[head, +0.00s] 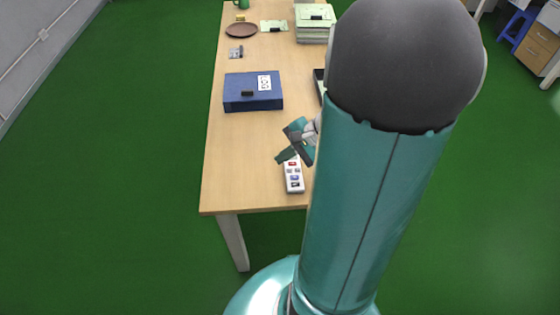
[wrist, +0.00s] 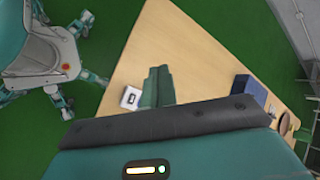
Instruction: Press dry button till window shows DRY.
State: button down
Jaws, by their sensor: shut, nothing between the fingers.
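My fingers hide part of the unit. I cannot tell whether they touch it. Button labels and any window text are too small to read.
A blue box (head: 240,103) with a white label lies farther back on the table (head: 240,160). Behind it are a small grey item (head: 236,53), a brown plate (head: 241,31) and a pale green stack (head: 314,35). The table's left front is clear. My arm hides the right side.

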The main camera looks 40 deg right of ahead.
aim_at(299, 185)
jog(key=s+d+f+m+t, duration=0.1)
jog(key=d+f+m, duration=0.2)
jog(key=d, duration=0.2)
jog(key=shift+s+f+m+t, duration=0.2)
jog(key=shift+f+m+t, duration=0.1)
jog(key=shift+t, duration=0.1)
jog(key=shift+d, duration=0.1)
jog(key=shift+f, duration=4.4)
jog(key=shift+f, duration=0.15)
jog(key=shift+f, duration=0.3)
jog(key=shift+f, duration=0.3)
jog(key=shift+r, duration=0.75)
